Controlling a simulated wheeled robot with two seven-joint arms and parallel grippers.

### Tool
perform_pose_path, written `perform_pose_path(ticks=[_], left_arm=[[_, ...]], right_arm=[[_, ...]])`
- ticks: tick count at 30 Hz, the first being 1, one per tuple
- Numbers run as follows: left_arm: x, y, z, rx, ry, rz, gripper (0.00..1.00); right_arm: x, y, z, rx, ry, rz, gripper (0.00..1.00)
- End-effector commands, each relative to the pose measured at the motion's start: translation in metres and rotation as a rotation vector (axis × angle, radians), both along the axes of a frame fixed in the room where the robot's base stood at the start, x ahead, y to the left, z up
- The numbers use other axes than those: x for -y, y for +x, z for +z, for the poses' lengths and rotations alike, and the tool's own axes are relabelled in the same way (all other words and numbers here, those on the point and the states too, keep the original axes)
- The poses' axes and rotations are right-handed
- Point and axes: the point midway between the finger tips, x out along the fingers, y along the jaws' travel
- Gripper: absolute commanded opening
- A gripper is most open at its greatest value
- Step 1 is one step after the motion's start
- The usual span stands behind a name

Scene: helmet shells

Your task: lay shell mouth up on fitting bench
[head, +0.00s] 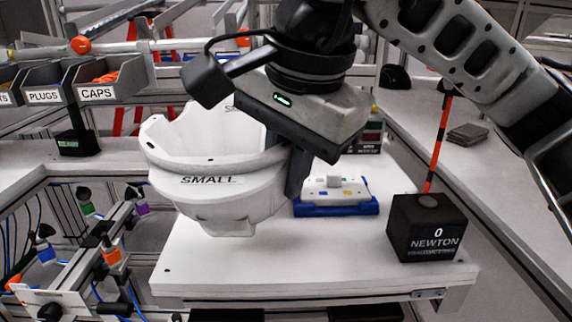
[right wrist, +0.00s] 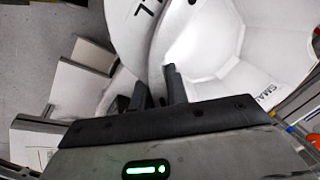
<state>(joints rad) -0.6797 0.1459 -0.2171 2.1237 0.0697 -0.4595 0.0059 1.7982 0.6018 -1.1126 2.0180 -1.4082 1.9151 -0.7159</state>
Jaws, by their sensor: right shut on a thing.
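The white helmet shell marked SMALL (head: 215,205) is in the middle left of the head view, mouth up and a little tilted. My right gripper (head: 297,172) is shut on its right rim. In the right wrist view, the fingers (right wrist: 160,88) meet at the rim, with the shell's pale hollow inside (right wrist: 225,60) to their right. The shell overlaps the left part of the white bench top (head: 310,262) in the head view. I cannot tell whether its underside touches the bench. My left gripper is out of view.
A blue-based white block (head: 336,208) lies on the bench just right of the shell. A black NEWTON box (head: 425,240) stands at the bench's right. Bins marked PLUGS (head: 43,95) and CAPS (head: 100,92) hang at the back left. The bench front is bare.

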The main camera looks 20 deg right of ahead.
Motion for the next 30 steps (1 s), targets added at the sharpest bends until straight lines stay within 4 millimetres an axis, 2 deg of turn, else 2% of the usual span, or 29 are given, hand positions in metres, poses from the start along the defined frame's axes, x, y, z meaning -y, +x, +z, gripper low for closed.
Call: perform_pose_path(ticks=[1, 8, 15, 21, 30], left_arm=[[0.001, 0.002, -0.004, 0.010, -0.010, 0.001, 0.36], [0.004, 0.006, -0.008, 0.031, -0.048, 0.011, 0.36], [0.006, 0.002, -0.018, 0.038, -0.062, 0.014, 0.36], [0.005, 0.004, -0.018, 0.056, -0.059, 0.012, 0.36], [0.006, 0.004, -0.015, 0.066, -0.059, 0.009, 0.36]], right_arm=[[0.000, 0.000, -0.010, 0.002, 0.002, 0.000, 0.00], [0.000, 0.000, -0.033, 0.002, 0.001, 0.000, 0.00], [0.000, 0.000, -0.054, 0.002, 0.001, 0.001, 0.00], [0.000, 0.000, -0.064, 0.002, 0.001, 0.001, 0.00], [0.000, 0.000, -0.066, 0.003, 0.001, 0.001, 0.00]])
